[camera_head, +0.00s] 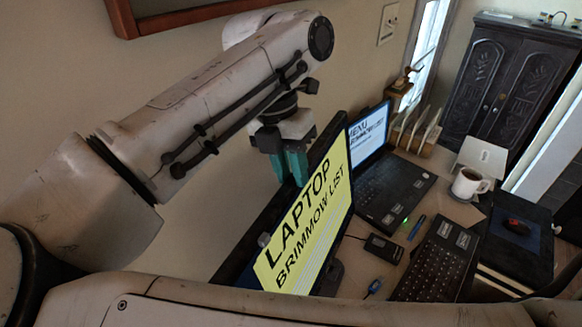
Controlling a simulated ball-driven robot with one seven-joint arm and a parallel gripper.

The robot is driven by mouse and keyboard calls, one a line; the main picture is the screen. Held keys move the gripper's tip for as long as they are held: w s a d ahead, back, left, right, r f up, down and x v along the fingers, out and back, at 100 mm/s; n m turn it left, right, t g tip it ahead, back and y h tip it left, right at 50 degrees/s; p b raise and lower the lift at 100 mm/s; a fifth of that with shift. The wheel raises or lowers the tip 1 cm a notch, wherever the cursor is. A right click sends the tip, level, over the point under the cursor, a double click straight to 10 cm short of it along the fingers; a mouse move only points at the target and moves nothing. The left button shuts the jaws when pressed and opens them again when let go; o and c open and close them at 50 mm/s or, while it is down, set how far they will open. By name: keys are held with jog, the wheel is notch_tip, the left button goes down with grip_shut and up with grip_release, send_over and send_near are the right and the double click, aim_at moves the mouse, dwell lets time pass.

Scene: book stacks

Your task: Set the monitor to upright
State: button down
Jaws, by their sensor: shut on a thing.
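The monitor (310,228) has a dark frame and a bright yellow screen reading "LAPTOP BRIMMOW LIST". It stands on the desk in the middle of the view, seen at a slant. The camera view itself is tipped, so I cannot tell exactly how far the monitor leans. My gripper (289,165), with teal fingers, comes down from above at the monitor's upper edge and is shut on the monitor. The fingertips are partly hidden behind the frame.
An open laptop (392,192) with a lit screen stands right of the monitor. A wall lies behind, with a dark carved cabinet (509,83) at the back right.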

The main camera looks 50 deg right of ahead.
jog(key=shift+s+f+b, duration=0.1)
jog(key=shift+s+b, duration=0.1)
jog(key=shift+b, duration=0.35)
jog(key=s+b, duration=0.2)
jog(key=shift+s+d+b, duration=0.3)
jog(key=shift+s+b, duration=0.05)
jog(key=shift+s+d+r, duration=0.1)
jog(key=shift+s+r, duration=0.1)
jog(key=shift+s, duration=0.4)
jog(key=c, duration=0.9)
grip_release()
jog(key=shift+w, duration=0.1)
jog(key=shift+r, duration=0.15)
jog(key=b+v, duration=0.1)
jog(key=v, duration=0.9)
jog(key=shift+w+r+b, duration=0.1)
jog(key=shift+r+b, duration=0.25)
